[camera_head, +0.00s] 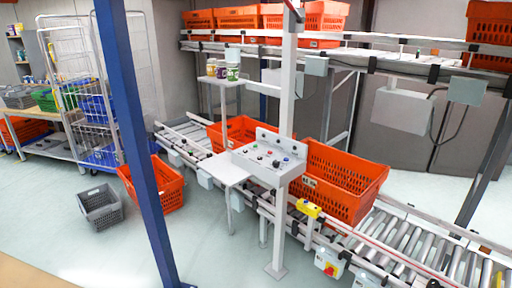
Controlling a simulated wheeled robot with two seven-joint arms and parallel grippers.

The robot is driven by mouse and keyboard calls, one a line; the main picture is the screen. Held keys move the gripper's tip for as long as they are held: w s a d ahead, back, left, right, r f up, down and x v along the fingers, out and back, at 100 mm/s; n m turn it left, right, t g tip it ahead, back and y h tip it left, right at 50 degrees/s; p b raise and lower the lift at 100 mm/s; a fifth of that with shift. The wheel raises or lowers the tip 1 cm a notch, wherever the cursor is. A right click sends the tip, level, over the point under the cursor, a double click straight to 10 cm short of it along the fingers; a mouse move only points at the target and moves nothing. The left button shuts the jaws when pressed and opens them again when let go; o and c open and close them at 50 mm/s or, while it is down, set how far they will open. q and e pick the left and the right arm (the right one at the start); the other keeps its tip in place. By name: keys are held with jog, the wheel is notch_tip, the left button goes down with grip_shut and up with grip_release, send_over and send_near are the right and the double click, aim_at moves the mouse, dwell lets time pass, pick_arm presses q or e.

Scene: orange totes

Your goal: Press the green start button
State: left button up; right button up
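A grey-white control panel (270,157) stands on a pale post in the middle of the head view. Several small round buttons and knobs sit on its sloped top and on its upright back plate. Some look red, white or dark, and a small dark-greenish one (285,159) shows toward the right of the sloped top. The buttons are too small to tell the green start button for certain. Neither of my grippers shows in this view, and nothing touches the panel.
Orange totes (335,182) stand on the roller conveyor (425,240) behind the panel. A small white shelf (225,168) juts out at its left. A blue post (137,150) rises in the left foreground. A grey crate (101,207) lies on the floor, with clear floor before the panel.

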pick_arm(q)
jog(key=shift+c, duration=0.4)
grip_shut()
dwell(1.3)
